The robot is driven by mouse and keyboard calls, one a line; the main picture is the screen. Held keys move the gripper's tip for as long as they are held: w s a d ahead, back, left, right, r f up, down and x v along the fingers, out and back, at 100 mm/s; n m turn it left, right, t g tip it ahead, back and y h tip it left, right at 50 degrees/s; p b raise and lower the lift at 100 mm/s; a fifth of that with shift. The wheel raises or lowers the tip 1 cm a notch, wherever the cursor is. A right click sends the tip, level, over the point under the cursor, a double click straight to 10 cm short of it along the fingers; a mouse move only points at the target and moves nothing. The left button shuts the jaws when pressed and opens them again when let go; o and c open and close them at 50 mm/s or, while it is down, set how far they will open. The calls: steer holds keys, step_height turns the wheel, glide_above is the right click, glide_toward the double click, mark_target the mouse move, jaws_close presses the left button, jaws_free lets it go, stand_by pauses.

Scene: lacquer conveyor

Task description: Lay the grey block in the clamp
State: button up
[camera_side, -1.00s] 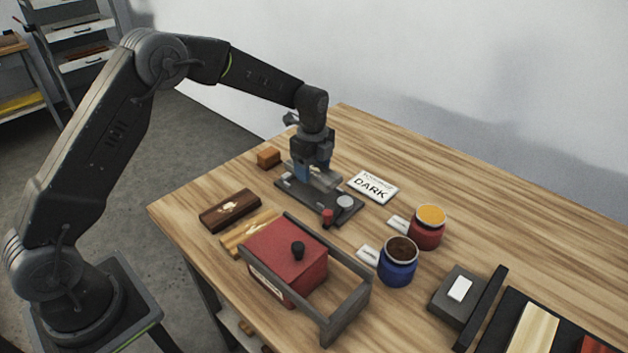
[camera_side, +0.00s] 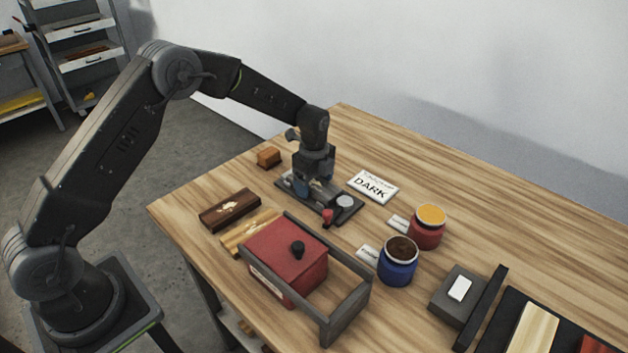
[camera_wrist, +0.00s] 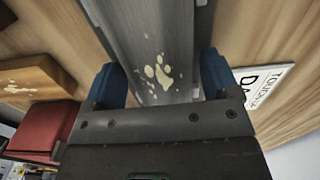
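My gripper (camera_side: 315,192) is low over the dark clamp plate (camera_side: 349,210) in the side view. Its blue fingers (camera_wrist: 164,80) straddle the block closely in the wrist view, with little gap on either side, and look shut on it. In the side view my gripper hides most of the block and the clamp's middle. I cannot tell whether the block rests fully on the clamp. The clamp's red knob (camera_side: 327,217) and pale round disc (camera_side: 345,201) show at its near end.
A red box (camera_side: 280,253) in a grey frame stands in front of the clamp. A dark wooden block (camera_side: 230,210) lies left, a small orange-brown block (camera_side: 268,157) behind. A DARK card (camera_side: 373,186), blue jar (camera_side: 397,265) and red jar (camera_side: 427,231) stand to the right.

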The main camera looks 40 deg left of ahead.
mark_target(314, 183)
steer(key=shift+o, duration=0.6)
steer(key=shift+r, duration=0.1)
steer(key=s+r+n+t, duration=0.1)
steer(key=s+r+n, duration=0.1)
steer(key=r, duration=0.7)
steer(key=s+r+n, duration=0.1)
steer(key=s+r, duration=0.2)
steer(key=r, duration=0.7)
steer(key=s+d+r+n+t, duration=0.1)
steer(key=s+r+n+t, duration=0.1)
steer(key=s+r+n, duration=0.55)
steer(key=s+d+f+n+t, duration=0.1)
steer(key=s+n, duration=0.6)
steer(key=s, duration=1.3)
steer(key=shift+f+t, duration=0.75)
steer(key=shift+t, duration=0.05)
